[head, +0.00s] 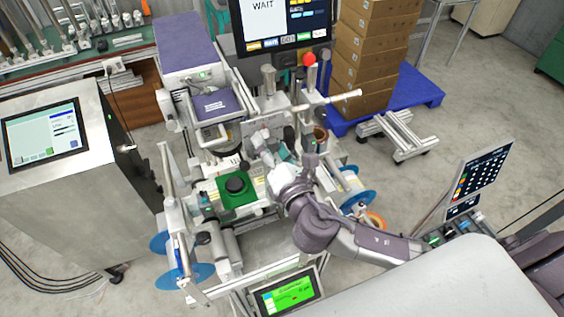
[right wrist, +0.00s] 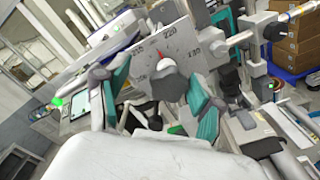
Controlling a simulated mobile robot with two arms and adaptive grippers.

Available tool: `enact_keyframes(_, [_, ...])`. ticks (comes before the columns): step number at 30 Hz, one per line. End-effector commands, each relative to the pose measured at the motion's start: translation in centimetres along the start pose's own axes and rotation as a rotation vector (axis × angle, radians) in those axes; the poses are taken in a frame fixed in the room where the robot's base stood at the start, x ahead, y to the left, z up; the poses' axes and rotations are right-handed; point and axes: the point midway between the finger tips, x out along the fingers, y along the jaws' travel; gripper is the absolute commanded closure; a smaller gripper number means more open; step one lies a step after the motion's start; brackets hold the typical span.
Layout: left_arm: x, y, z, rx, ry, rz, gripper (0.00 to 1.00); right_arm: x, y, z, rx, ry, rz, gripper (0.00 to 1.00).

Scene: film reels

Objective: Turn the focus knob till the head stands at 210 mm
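A pale scale plate (right wrist: 183,48) with numbers, including what looks like 205, 220 and 230, faces me in the right wrist view. A small red pointer (right wrist: 161,52) stands between 205 and 220; its exact reading is too small to tell. Below it is a dark grey knob (right wrist: 170,88). My right gripper (right wrist: 163,106) has its teal-padded fingers spread on either side of the knob, with gaps showing. In the head view my right gripper (head: 274,152) reaches into the middle of the machine (head: 203,192), where the knob cannot be made out. My left gripper is not seen.
Blue reels (head: 188,276) stand at the machine's sides. A large screen (head: 282,22) reads WAIT. Stacked boxes (head: 372,50) stand on a blue pallet behind. A cabinet with a screen (head: 47,137) stands left.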

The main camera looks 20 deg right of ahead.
Motion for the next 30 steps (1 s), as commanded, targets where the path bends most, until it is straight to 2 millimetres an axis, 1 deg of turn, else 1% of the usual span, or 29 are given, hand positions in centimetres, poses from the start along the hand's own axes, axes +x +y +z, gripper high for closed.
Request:
enact_keyframes(1, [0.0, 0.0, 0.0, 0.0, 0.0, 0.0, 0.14, -1.0, -0.1, -0.1, 0.002, 0.005, -0.002, 0.33])
enact_keyframes(9, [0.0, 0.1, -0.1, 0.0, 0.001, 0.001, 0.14, -6.8, -0.2, -0.2, 0.002, 0.009, -0.006, 0.33])
enact_keyframes(12, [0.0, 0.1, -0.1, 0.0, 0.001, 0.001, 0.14, -8.5, -0.1, -0.2, 0.001, 0.008, -0.006, 0.33])
enact_keyframes(15, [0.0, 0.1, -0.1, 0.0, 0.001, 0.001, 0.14, -9.7, -0.1, -0.2, 0.002, 0.008, -0.005, 0.33])
enact_keyframes(19, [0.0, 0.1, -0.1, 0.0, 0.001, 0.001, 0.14, -10.5, -0.1, -0.2, 0.001, 0.006, -0.004, 0.33])
enact_keyframes(27, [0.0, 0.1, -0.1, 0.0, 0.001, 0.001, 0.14, -10.6, -0.1, -0.2, 0.0, 0.005, -0.003, 0.33])
enact_keyframes(29, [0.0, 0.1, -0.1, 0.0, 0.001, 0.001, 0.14, -10.6, -0.1, -0.2, 0.001, 0.005, -0.003, 0.41])
enact_keyframes(30, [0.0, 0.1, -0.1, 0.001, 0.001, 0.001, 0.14, -10.6, -0.1, -0.2, 0.001, 0.006, -0.004, 0.48])
